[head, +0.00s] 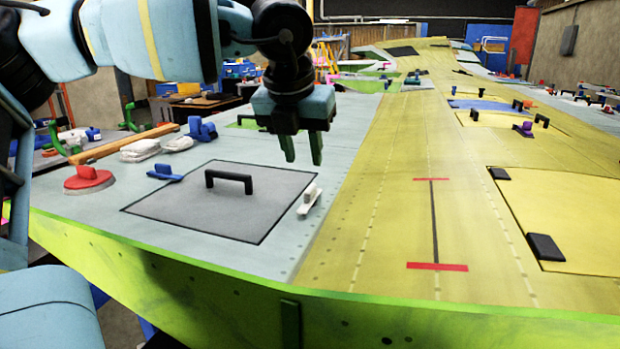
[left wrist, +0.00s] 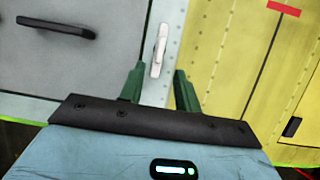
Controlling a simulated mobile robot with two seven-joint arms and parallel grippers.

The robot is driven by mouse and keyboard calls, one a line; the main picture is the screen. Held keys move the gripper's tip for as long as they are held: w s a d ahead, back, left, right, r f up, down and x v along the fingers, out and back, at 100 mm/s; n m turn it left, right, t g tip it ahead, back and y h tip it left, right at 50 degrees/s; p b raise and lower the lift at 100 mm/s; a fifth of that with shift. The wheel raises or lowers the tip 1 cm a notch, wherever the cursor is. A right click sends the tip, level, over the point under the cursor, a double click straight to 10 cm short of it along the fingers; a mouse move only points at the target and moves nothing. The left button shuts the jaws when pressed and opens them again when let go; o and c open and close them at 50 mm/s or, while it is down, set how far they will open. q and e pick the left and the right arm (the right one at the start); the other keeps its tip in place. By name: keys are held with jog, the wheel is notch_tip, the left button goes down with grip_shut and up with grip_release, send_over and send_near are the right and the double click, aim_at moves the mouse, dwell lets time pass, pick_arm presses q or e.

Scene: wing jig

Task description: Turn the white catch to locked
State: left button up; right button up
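The white catch (head: 309,198) lies at the right edge of a grey hatch panel (head: 200,209) on the wing surface. It also shows in the left wrist view (left wrist: 159,50), just beyond and between my fingertips. My left gripper (head: 302,150) hangs above the panel's far right corner, apart from the catch. Its two green fingers (left wrist: 157,84) are spread with nothing between them. I cannot tell from these frames whether the catch is locked. My right gripper is not in view.
A black handle (head: 229,181) stands on the grey panel. The yellow skin (head: 390,230) right of the white catch is clear nearby.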

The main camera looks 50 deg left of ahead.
aim_at(309, 188)
pick_arm(q)
jog(key=shift+s, duration=0.1)
jog(key=x, duration=0.7)
jog(key=shift+f, duration=0.35)
grip_shut()
